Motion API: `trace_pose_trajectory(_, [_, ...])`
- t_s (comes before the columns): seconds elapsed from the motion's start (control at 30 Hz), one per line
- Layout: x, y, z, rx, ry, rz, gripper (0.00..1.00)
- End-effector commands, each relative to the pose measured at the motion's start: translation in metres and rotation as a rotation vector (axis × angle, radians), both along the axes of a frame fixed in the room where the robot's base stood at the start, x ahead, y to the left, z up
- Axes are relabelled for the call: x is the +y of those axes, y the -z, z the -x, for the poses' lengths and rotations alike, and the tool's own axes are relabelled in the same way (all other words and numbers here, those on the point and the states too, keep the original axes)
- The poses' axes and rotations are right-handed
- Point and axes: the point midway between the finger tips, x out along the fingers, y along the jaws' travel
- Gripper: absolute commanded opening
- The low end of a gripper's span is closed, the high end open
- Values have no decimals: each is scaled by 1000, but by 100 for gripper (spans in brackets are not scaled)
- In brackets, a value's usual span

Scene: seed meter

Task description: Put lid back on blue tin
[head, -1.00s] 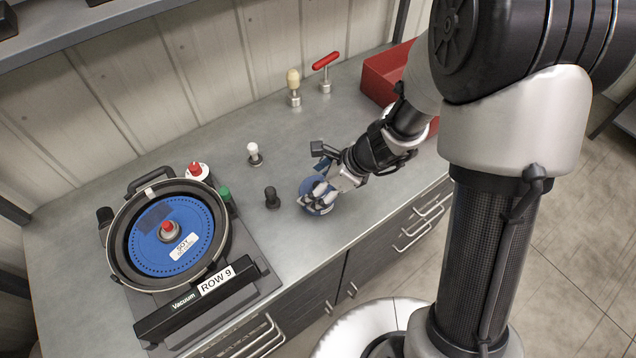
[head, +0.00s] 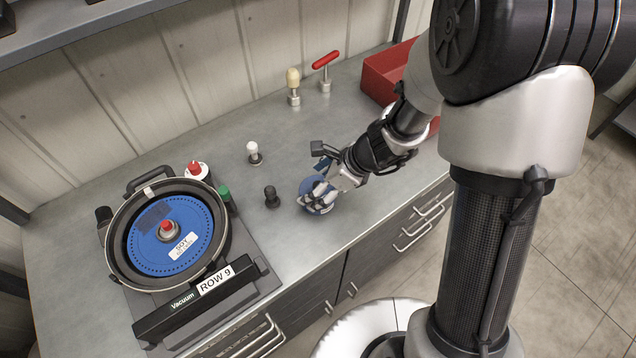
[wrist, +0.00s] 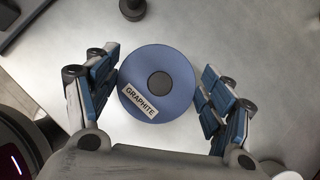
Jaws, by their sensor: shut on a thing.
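A round blue lid (wrist: 172,64) with a dark round centre and a "GRAPHITE" label fills the middle of the wrist view. In the head view the blue rim (head: 307,185) shows low over the bench, partly covered by my gripper (head: 318,197). My gripper (wrist: 158,90) has one blue-padded finger on each side of the round blue piece, close against its edge, and is shut on it. The tin's body is hidden beneath; I cannot tell whether the lid sits fully on it.
A small black-knobbed piece (head: 272,197) stands just left of my gripper, with a white-knobbed one (head: 254,153) behind it. The seed meter (head: 118,252) with its blue disc is at left. A red bin (head: 383,75) is at the back right.

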Motion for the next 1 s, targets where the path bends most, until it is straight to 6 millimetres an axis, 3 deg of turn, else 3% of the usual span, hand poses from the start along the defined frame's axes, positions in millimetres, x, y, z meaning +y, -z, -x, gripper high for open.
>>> trace_pose_trajectory(0.1, [0,0,0,0,0,0,56])
trace_pose_trajectory(0.13, [0,0,0,0,0,0,77])
trace_pose_trajectory(0.43, [0,0,0,0,0,0,97])
trace_pose_trajectory(1.0, [0,0,0,0,0,0,100])
